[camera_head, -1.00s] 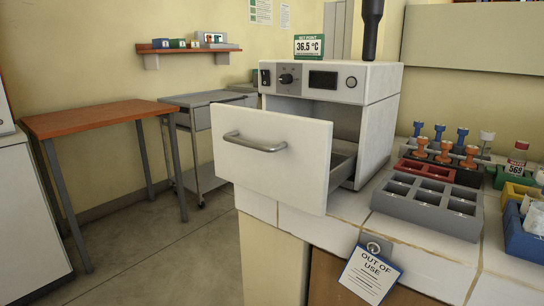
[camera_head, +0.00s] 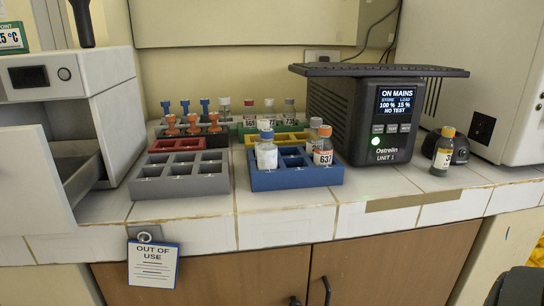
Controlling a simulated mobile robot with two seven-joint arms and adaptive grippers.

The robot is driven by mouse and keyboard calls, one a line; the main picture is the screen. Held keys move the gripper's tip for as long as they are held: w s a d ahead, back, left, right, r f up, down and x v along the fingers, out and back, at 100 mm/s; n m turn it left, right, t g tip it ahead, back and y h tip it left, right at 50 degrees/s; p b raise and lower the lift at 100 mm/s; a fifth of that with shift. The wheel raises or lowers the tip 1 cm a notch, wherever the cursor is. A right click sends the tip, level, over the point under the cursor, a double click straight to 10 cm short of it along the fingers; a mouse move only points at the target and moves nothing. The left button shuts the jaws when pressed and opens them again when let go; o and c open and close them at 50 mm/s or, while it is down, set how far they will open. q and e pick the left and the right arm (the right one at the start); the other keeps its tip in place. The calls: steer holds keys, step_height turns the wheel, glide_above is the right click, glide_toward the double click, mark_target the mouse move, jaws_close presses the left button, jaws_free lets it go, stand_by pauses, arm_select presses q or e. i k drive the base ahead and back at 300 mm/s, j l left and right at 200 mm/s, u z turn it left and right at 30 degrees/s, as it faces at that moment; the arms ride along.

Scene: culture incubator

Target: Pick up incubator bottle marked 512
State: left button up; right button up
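I cannot read 512 on any bottle. In the head view, a white-labelled bottle with a blue cap (camera_head: 266,151) and an orange-labelled bottle marked 637 (camera_head: 323,152) stand in the blue rack (camera_head: 290,181). Another capped bottle (camera_head: 314,130) is partly hidden behind 637. Several small bottles (camera_head: 269,112) stand in a row at the back; their numbers are too small to read surely. A dark bottle with a yellow cap (camera_head: 443,153) stands alone at the right, its label partly turned away. Neither gripper is in view.
The white incubator (camera_head: 110,90) is at the left, its drawer (camera_head: 35,180) open. A grey rack (camera_head: 180,187) and a red rack (camera_head: 178,143) look empty. The black Ostrelin unit (camera_head: 345,115) stands right of the racks. An out-of-use tag (camera_head: 153,266) hangs at the counter's front.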

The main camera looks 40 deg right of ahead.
mark_target(267, 150)
steer(key=z, duration=1.3)
